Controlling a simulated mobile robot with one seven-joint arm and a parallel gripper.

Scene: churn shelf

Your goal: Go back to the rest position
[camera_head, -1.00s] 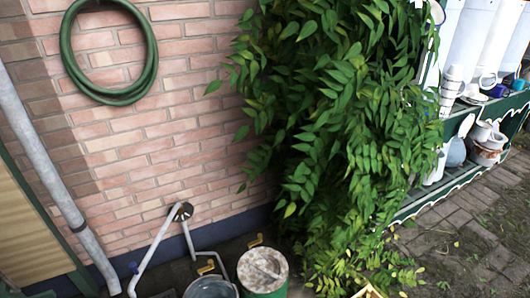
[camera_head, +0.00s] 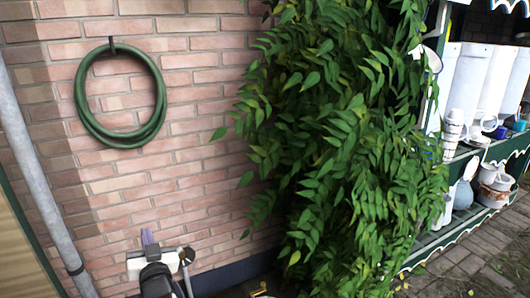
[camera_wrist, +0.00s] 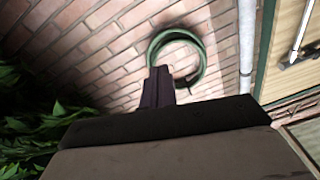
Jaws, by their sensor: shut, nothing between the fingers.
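My gripper (camera_head: 147,235) is at the lower left of the head view, raised in front of the brick wall, with its purple fingers pointing up. In the wrist view its dark fingers (camera_wrist: 160,74) are together and hold nothing. They overlap the lower left of the hose ring in that picture, and the gap to the wall cannot be told.
A coiled green hose (camera_head: 157,118) hangs on the brick wall (camera_head: 205,150). A grey downpipe (camera_head: 38,185) runs at the left. A leafy plant (camera_head: 340,140) fills the middle right. A green shelf (camera_head: 470,215) with white and blue vessels stands at the far right.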

